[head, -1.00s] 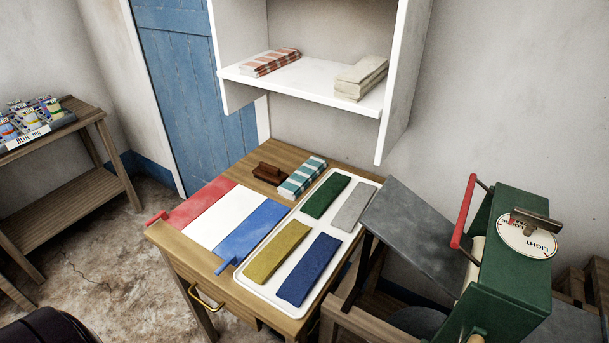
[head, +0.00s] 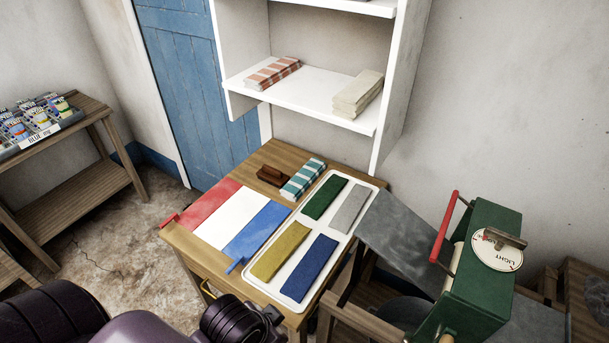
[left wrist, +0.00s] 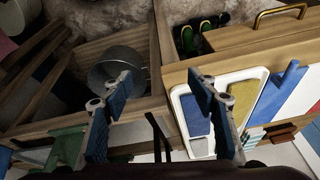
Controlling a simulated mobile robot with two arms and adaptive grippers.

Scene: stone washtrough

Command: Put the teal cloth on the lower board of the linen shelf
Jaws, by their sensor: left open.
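The teal cloth (head: 302,179) is a folded teal-and-white striped stack on the wooden table, beside a brown brush (head: 271,175). It also shows in the left wrist view (left wrist: 251,137), partly cut off by the right finger's side. The lower board (head: 300,92) of the white linen shelf holds an orange-striped cloth at left and a cream cloth at right, with bare board between. My left gripper (left wrist: 163,88) is open and empty in the left wrist view. In the head view my left arm is at the bottom, in front of the table, apart from the cloth. My right gripper is not in view.
A white tray (head: 338,256) with green, grey, yellow and blue pads lies on the table, beside a red, white and blue panel (head: 240,220). A green machine with a red handle (head: 445,228) stands at right. A side bench (head: 75,190) is at left.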

